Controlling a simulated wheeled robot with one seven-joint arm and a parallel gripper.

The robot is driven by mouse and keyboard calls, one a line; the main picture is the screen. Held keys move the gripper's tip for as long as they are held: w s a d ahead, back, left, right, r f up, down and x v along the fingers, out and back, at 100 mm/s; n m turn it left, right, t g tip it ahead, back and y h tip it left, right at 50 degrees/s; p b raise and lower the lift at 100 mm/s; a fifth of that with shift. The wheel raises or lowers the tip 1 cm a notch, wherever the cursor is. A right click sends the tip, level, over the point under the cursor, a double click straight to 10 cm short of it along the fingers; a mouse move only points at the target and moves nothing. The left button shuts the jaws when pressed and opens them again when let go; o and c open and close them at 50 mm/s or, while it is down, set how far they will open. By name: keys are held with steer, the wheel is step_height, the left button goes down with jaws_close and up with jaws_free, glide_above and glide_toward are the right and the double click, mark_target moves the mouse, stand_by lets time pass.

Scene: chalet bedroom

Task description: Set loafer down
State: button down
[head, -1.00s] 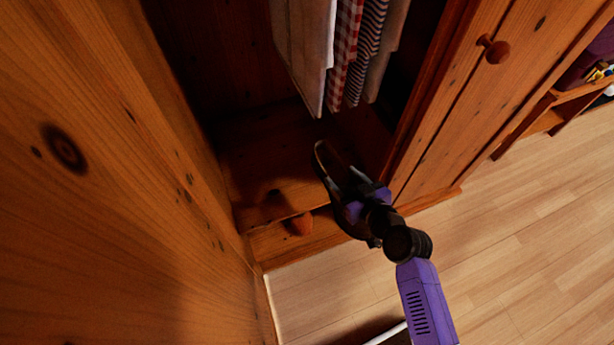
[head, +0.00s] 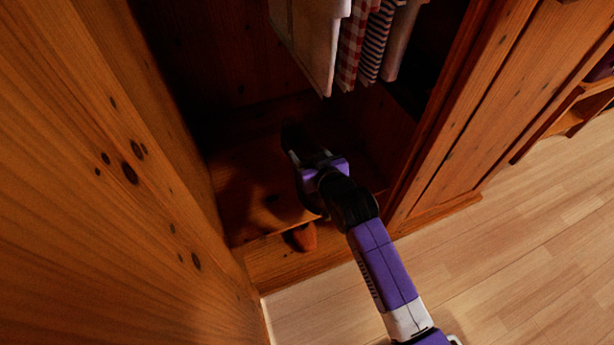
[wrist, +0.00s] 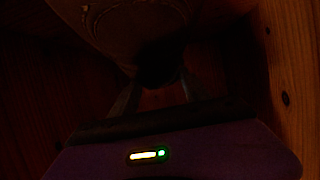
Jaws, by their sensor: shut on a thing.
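The loafer (wrist: 125,25) fills the top of the wrist view as a dark brownish shape with a curved seam. My gripper (wrist: 160,78) is shut on it, its fingers meeting the loafer's lower dark part. In the head view my gripper (head: 304,158) reaches into the open wardrobe, and the loafer (head: 294,137) is a dark shape beyond it. The loafer is over the wardrobe floor (head: 235,165). Deep shadow hides whether it touches the floor.
Hanging clothes (head: 310,40) are above and beyond my gripper. The wardrobe's side panel (head: 130,200) is close at left, and a door (head: 480,110) stands at right. A wooden knob (head: 304,237) shows at the front below. Pale floorboards (head: 520,250) are clear.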

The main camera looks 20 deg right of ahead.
step_height(320, 180, down, 6)
steer(key=shift+f+b, duration=0.15)
steer(key=shift+b, duration=1)
steer(key=shift+c, duration=2.4)
jaws_free()
steer(key=shift+s, duration=0.15)
steer(key=p+v, duration=0.4)
steer(key=v, duration=0.7)
steer(key=shift+s+r, duration=0.2)
steer(key=shift+s, duration=0.1)
steer(key=shift+s, duration=0.1)
